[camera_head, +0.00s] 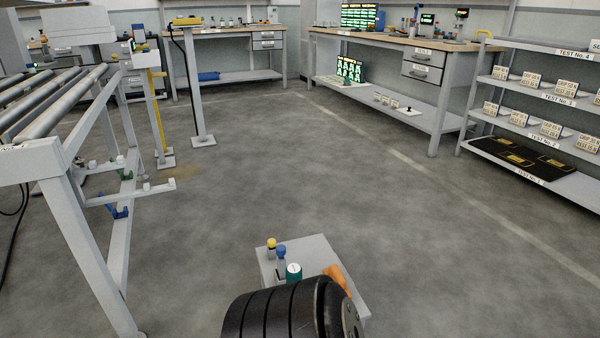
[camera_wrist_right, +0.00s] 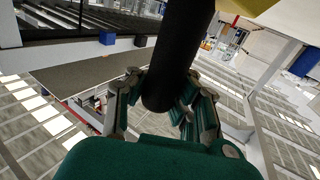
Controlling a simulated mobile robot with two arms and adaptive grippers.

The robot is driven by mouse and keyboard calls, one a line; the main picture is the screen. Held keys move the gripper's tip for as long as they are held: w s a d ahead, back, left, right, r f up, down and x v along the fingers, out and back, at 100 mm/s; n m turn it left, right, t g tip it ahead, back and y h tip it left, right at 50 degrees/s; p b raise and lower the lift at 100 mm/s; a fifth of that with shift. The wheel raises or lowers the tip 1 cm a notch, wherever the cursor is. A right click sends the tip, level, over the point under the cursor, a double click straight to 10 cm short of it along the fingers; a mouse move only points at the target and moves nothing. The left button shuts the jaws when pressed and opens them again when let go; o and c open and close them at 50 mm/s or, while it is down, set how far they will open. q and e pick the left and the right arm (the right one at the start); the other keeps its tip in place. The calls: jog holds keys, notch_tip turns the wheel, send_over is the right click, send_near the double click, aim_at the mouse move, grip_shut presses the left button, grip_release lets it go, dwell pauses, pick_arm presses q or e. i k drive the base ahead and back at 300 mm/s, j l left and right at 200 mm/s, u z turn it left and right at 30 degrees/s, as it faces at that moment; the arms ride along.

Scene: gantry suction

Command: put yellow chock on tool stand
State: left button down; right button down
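In the right wrist view, a thick black cylinder (camera_wrist_right: 180,50) comes down from the top edge to between the fingers of my right gripper (camera_wrist_right: 165,100). The fingers lie close against both sides of it. A piece of yellow (camera_wrist_right: 245,5) shows beside the cylinder at the top edge; I cannot tell whether the two are joined or whether it is the chock. In the head view, a yellow piece (camera_head: 187,21) sits on top of a thin grey post stand (camera_head: 202,90) with a black cord hanging down. I cannot tell which piece is the tool stand. My left gripper is not in view.
A roller conveyor (camera_head: 75,175) stands at the left, with blue and green hooks on its frame. A grey box (camera_head: 305,257) with coloured knobs is low in front, partly hidden by a black ribbed part. A workbench (camera_head: 435,45) and shelves (camera_head: 535,90) line the right. The middle floor is clear.

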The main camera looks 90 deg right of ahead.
aim_at(320, 266)
jog(key=z, duration=2)
jog(key=i+l+z, duration=0.25)
jog(key=i+z, duration=0.15)
jog(key=i+l+z, duration=0.1)
jog(key=i+z, duration=0.35)
jog(key=i, duration=0.05)
